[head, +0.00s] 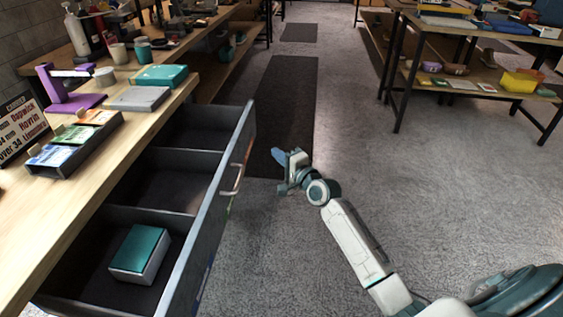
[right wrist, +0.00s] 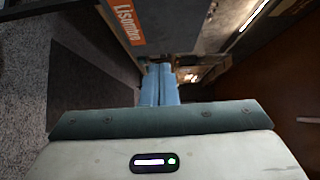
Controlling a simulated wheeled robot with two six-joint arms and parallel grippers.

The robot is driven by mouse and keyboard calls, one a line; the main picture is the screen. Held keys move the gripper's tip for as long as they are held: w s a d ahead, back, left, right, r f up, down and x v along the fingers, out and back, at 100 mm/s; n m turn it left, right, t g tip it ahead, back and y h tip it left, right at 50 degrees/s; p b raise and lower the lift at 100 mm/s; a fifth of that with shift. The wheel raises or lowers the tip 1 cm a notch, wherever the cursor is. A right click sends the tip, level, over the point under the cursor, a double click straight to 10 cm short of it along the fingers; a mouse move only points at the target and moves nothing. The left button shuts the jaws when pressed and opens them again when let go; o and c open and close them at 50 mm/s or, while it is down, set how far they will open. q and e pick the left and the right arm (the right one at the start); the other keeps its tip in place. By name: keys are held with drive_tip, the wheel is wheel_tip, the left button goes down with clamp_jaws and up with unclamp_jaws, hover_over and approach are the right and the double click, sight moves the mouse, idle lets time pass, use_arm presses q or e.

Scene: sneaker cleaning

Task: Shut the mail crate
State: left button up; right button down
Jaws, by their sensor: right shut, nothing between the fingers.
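The mail crate appears as a grey drawer-like box pulled out from under the left workbench, its front panel (head: 214,215) facing right. It stands open, with dividers making several compartments. A metal handle (head: 232,180) sits on the outer face of the front panel. A teal-topped white box (head: 140,252) lies in the nearest compartment. My right gripper (head: 279,156) is shut and empty, outside the front panel, to the right of the handle and apart from it. Its blue fingers show together in the right wrist view (right wrist: 160,78), with a grey panel bearing an orange label (right wrist: 126,20) beyond. My left gripper is out of view.
The left workbench (head: 50,215) holds a card tray (head: 75,145), a purple stand (head: 70,95), a grey box (head: 138,98) and a teal box (head: 160,76). Open carpet with a dark mat (head: 290,100) lies right of the drawer. Another bench (head: 460,80) stands at the far right.

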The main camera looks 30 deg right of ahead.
drive_tip(key=b, duration=0.1)
approach(248, 139)
drive_tip(key=w+d, duration=0.2)
drive_tip(key=w, duration=0.1)
drive_tip(key=shift+w+a, duration=1.1)
drive_tip(key=shift+a, duration=0.15)
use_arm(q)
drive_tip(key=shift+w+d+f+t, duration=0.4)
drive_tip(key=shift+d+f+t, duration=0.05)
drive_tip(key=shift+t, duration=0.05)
use_arm(e)
drive_tip(key=shift+w+a, duration=0.2)
drive_tip(key=shift+a, duration=0.15)
